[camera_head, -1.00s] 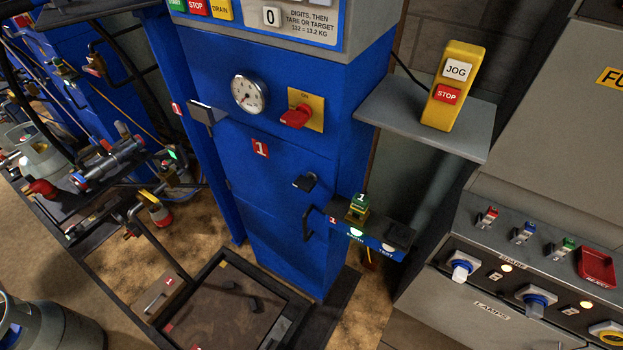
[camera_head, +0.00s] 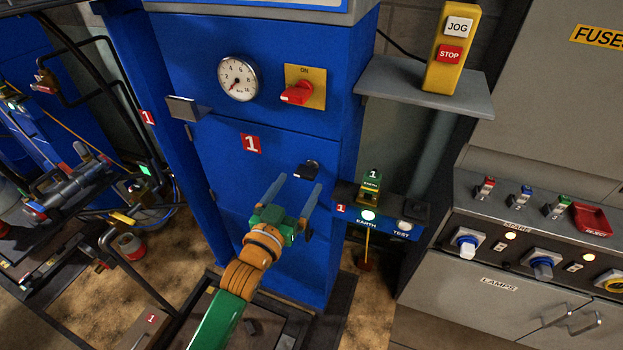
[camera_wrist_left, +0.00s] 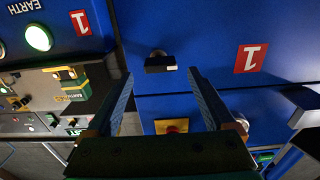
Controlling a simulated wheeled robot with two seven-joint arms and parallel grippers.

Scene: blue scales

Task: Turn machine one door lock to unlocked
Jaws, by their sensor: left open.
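The door lock (camera_head: 307,170) of machine one is a small black knob on the right side of the blue door (camera_head: 228,170), near the red "1" label (camera_head: 251,143). In the left wrist view, turned upside down, the lock (camera_wrist_left: 160,63) shows just past the fingertips, between their lines. My left gripper (camera_head: 296,189) is open and empty, its two fingers reaching toward the door just below the lock. In the wrist view the gripper (camera_wrist_left: 160,76) appears apart from the lock. My right gripper is not in view.
A red switch on a yellow plate (camera_head: 318,75) and a gauge (camera_head: 239,79) sit above the door. A green-topped earth block (camera_head: 370,190) stands on a small blue shelf (camera_head: 385,224) to the right. A grey shelf (camera_head: 400,88) holds the yellow jog box (camera_head: 454,40).

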